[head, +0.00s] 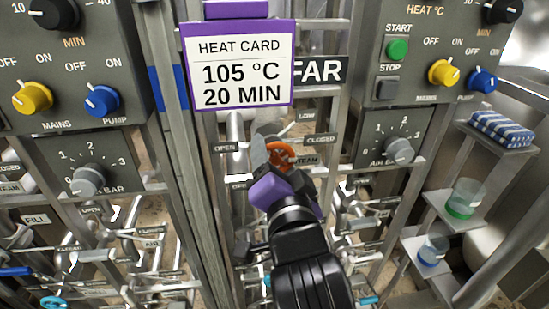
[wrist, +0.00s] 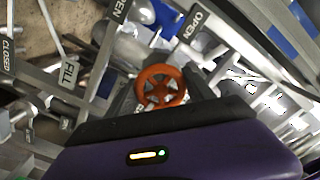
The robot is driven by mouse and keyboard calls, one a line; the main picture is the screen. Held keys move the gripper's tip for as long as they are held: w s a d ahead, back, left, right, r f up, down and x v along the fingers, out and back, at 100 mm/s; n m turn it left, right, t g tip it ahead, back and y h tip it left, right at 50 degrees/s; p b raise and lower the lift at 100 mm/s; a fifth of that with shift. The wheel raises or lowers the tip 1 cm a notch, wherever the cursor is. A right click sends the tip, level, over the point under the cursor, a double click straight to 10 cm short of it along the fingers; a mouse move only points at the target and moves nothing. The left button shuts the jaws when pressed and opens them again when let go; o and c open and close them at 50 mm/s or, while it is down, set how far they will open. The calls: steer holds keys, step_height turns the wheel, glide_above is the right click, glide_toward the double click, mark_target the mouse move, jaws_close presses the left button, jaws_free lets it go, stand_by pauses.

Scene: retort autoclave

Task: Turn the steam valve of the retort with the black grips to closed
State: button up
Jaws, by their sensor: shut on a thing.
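An orange handwheel (head: 281,153) sits on the pipework below the heat card, with a STEAM plate (head: 306,160) at its right. An OPEN plate (head: 226,148) is at its left and a CLOSED plate (head: 320,139) at its upper right. My purple gripper (head: 268,160) reaches up from below and is shut on the handwheel, hiding part of it. In the wrist view the spoked handwheel (wrist: 161,87) lies between the dark fingers (wrist: 162,96). I cannot make out black grips or the valve's exact position.
A purple-framed heat card (head: 238,70) reading 105 °C, 20 MIN hangs above, beside a FAR sign (head: 320,70). Control panels (head: 75,60) flank it. Levers and pipes crowd both sides. Shelves at right hold folded cloth (head: 502,127) and a green-based beaker (head: 465,198).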

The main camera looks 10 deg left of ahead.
steer(key=shift+f, duration=0.2)
steer(key=o, duration=1.4)
steer(key=shift+c, duration=0.2)
steer(key=shift+r, duration=0.1)
steer(key=b+v, duration=0.1)
steer(key=v, duration=0.7)
steer(key=shift+w, duration=0.1)
